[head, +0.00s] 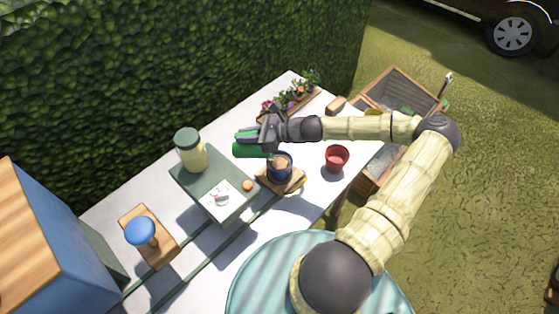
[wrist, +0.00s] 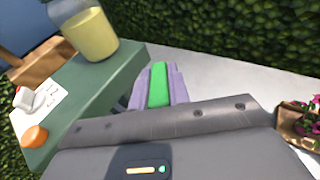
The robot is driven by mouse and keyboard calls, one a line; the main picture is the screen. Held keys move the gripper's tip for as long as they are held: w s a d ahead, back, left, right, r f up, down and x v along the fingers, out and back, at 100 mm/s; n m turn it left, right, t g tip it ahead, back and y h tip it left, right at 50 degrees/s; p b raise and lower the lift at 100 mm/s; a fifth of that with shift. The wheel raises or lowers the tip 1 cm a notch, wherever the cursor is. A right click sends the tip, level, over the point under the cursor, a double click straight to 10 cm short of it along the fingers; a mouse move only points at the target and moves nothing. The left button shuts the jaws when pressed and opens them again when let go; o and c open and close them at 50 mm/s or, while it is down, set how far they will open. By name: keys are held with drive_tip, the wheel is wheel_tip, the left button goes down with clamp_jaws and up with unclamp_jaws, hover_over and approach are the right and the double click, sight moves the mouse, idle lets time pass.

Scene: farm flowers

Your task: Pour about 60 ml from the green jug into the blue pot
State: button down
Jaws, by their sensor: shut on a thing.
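My gripper (head: 256,136) is shut on the green jug (head: 250,150), over the table and just behind and left of the blue pot. In the wrist view a green strip of the jug (wrist: 158,85) shows between the two pale purple fingers; the rest is hidden. In the head view the jug looks elongated sideways, so it seems tilted, but its mouth and any stream cannot be made out. The dark blue pot (head: 280,174) stands upright on a small wooden board (head: 292,187), with brown content showing inside.
A jar of pale yellow liquid (head: 192,156) stands on a green board (head: 183,183) with an orange item (head: 248,186). A red pot (head: 336,158) stands right of the blue pot. A flower planter (head: 290,101) is behind. A blue-topped object (head: 140,231) is front left. A hedge (head: 170,60) borders the table.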

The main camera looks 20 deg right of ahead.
drive_tip(key=shift+s+d+r, duration=0.2)
drive_tip(key=shift+s+d, duration=0.05)
drive_tip(key=shift+d, duration=0.2)
drive_tip(key=shift+s+d+r+y, duration=0.1)
drive_tip(key=shift+s+d+y, duration=0.1)
drive_tip(key=shift+y, duration=0.1)
drive_tip(key=shift+w+a+f+h, duration=0.25)
drive_tip(key=shift+w+a+h, duration=0.35)
drive_tip(key=shift+a, duration=0.35)
drive_tip(key=shift+w+a+g+p, duration=0.3)
drive_tip(key=shift+p, duration=0.7)
drive_tip(key=shift+w+a+f+h+p, duration=0.2)
drive_tip(key=shift+a+f+h+p, duration=0.1)
drive_tip(key=shift+h+p, duration=0.25)
drive_tip(key=shift+w+a+f+g+h+p, duration=0.2)
drive_tip(key=shift+f+g+h+p, duration=0.4)
drive_tip(key=shift+p, duration=0.4)
drive_tip(key=shift+w+a+f, duration=0.1)
drive_tip(key=shift+a+f, duration=0.05)
drive_tip(key=shift+f, duration=0.5)
